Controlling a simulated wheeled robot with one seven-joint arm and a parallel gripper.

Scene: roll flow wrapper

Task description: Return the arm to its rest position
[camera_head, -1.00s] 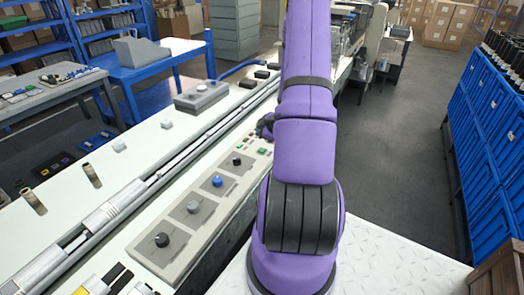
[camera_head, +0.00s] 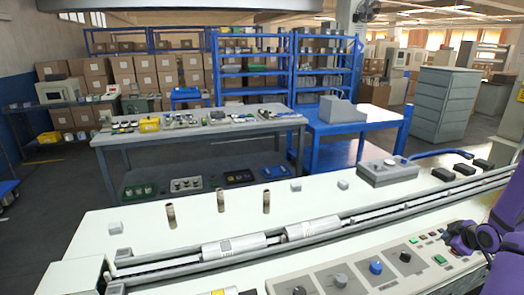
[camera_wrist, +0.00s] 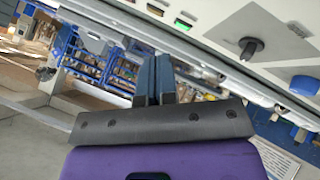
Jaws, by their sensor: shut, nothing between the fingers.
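My purple arm (camera_head: 505,225) shows at the right edge of the head view, beside the control panel (camera_head: 375,272) of the wrapper machine; most of it is cut off by the frame. In the wrist view my gripper (camera_wrist: 154,68) has its two dark blue-grey fingers together, with nothing between them. The control panel shows at the upper right of the wrist view, with a black knob (camera_wrist: 250,47) and a blue knob (camera_wrist: 304,85). The fingers appear clear of the panel.
Two wrapped rolls (camera_head: 234,246) lie in the machine's long channel. Several small brown cylinders (camera_head: 221,201) stand on the white machine top. A grey box (camera_head: 388,171) stands at its back right. A grey worktable (camera_head: 200,131) and blue shelving (camera_head: 258,85) are beyond.

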